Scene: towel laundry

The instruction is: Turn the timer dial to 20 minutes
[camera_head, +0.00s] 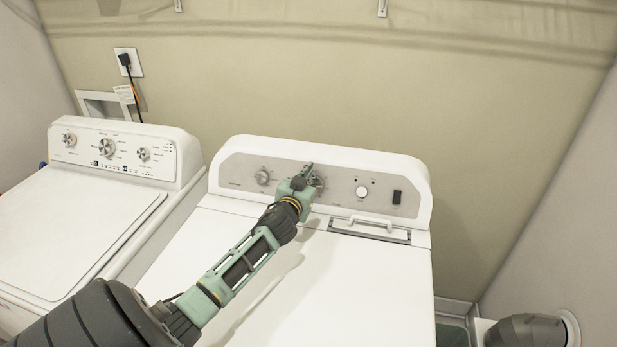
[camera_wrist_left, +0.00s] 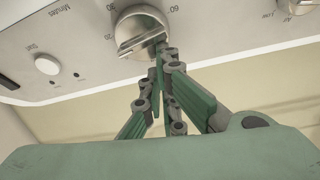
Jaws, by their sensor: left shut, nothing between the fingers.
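The timer dial (camera_head: 318,183) is the middle knob on the grey control panel of the right-hand machine. In the head view it is partly hidden behind my left gripper (camera_head: 307,174). My left gripper (camera_wrist_left: 160,58) is shut and empty. Its fingertips are at the edge of the dial, by one end of the bar. I cannot tell whether they touch it. My right gripper is not in view.
Another knob (camera_head: 263,177) is left of the dial; a round white button (camera_head: 361,192) and a black switch (camera_head: 397,197) are to its right. A white handle (camera_head: 371,222) is below the panel. A second white machine (camera_head: 80,225) stands at the left.

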